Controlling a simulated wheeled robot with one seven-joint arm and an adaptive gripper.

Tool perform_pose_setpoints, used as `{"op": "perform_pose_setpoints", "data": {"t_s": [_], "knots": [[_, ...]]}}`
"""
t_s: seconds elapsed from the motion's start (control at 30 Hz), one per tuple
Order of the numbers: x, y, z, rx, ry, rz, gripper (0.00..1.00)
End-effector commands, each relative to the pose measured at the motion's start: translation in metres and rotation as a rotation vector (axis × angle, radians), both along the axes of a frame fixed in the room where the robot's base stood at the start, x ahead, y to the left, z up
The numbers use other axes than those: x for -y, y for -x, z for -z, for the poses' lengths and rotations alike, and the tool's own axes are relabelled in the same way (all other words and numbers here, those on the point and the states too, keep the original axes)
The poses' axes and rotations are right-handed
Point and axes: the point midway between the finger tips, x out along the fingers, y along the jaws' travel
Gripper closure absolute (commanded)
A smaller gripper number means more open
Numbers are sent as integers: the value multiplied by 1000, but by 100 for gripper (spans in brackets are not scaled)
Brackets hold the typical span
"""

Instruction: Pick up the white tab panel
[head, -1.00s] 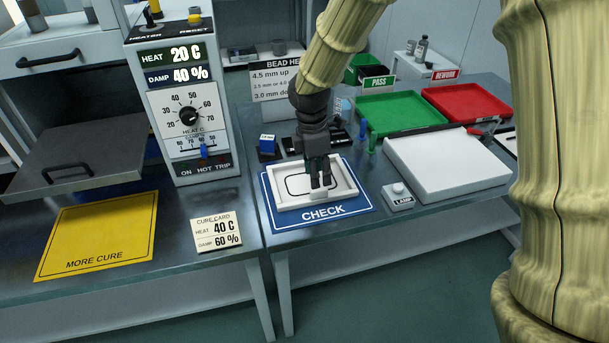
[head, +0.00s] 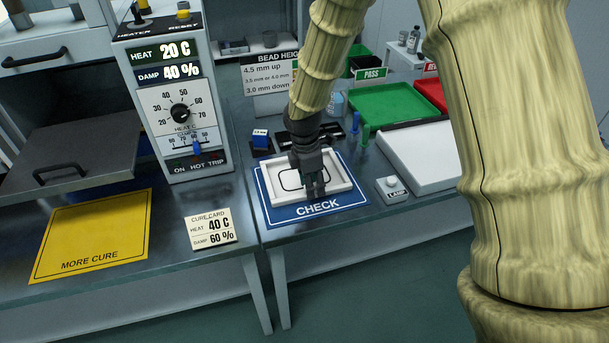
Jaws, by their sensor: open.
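The white tab panel (head: 276,188) is a shallow white tray-like piece with a raised rim and a dark rounded bead outline inside. It lies flat on the blue CHECK mat (head: 281,215). My gripper (head: 314,192) points down over the panel's front middle, its fingertips at or just above the front rim. Its jaws are open. The gripper hides part of the front rim and of the bead line. Whether the fingers touch the panel cannot be told.
A lamp button box (head: 392,189) and a white board (head: 425,160) stand right of the mat. Blue and green pegs, a green tray (head: 390,106) and a red tray (head: 431,92) are behind. A heater unit (head: 170,120) and yellow MORE CURE mat (head: 93,235) are left.

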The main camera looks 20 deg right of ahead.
Motion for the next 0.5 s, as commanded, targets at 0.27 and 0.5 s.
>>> {"op": "perform_pose_setpoints", "data": {"t_s": [0.27,0.5], "knots": [[3,0,18,1,1,1,60],[3,0,18,1,1,1,65]]}}
